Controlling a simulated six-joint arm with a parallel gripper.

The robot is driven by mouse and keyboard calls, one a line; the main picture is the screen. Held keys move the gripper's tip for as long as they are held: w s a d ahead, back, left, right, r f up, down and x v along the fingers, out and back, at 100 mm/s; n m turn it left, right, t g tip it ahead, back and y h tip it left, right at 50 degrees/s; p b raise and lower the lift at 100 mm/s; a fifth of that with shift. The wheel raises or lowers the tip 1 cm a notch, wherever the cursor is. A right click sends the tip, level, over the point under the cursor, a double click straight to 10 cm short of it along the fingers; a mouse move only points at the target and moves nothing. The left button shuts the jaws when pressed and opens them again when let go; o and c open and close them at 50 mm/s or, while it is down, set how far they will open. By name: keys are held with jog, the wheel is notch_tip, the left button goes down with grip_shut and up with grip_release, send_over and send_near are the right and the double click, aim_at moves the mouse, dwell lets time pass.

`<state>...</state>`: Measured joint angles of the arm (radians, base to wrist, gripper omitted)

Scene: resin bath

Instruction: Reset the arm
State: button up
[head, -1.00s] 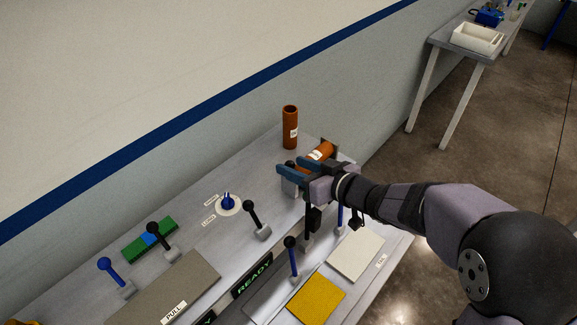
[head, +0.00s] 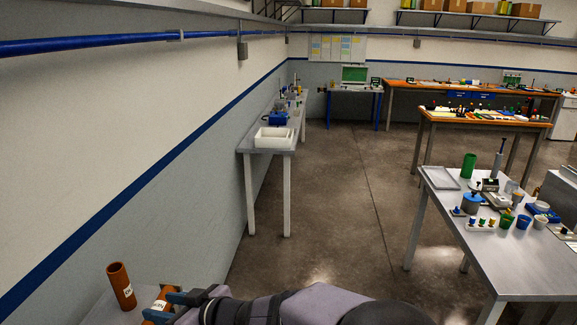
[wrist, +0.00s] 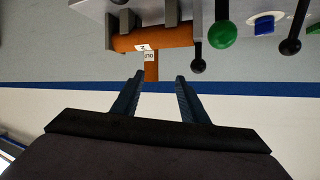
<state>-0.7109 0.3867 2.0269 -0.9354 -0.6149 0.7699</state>
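My gripper (wrist: 158,92) is open, with its two blue fingers apart and nothing between them. In the head view it shows at the bottom edge (head: 172,306). An orange-brown tube with a white label lies in a dark holder just beyond the fingertips in the wrist view (wrist: 170,38). That tube also shows, partly cut off, in the head view (head: 158,306). A second orange-brown tube (head: 121,288) stands upright behind it; its lower part shows between the fingers in the wrist view (wrist: 152,72). My arm runs right along the bottom of the head view.
The wrist view shows a green knob (wrist: 222,34), black-knobbed levers (wrist: 290,46) and a blue dial (wrist: 264,24). A side table with a white tray (head: 272,140) stands along the wall. A cluttered table (head: 455,235) stands right. Open floor lies between them.

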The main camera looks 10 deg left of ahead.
jog(key=w+d+f+m+t+h, duration=0.1)
jog(key=w+d+f+m+h, duration=0.15)
jog(key=d, duration=0.65)
jog(key=w+d+f+m+t+h, duration=0.1)
jog(key=w+d+m+h, duration=0.15)
jog(key=d, duration=0.55)
jog(key=w+d+f+m+t+h, duration=0.15)
jog(key=w+d+h, duration=0.25)
jog(key=d, duration=0.5)
jog(key=s+d+f+m+g+h, duration=0.25)
jog(key=s+d, duration=0.35)
jog(key=d, duration=0.3)
jog(key=s+d+f+m+g+h, duration=0.25)
jog(key=s+d, duration=0.35)
jog(key=d, duration=0.3)
jog(key=s+d+f+g+y, duration=0.1)
jog(key=s+d+f+g, duration=0.1)
jog(key=s, duration=0.8)
jog(key=shift+s+d+m+g, duration=0.15)
jog(key=shift+s+m+g, duration=0.25)
jog(key=shift+m+g, duration=0.05)
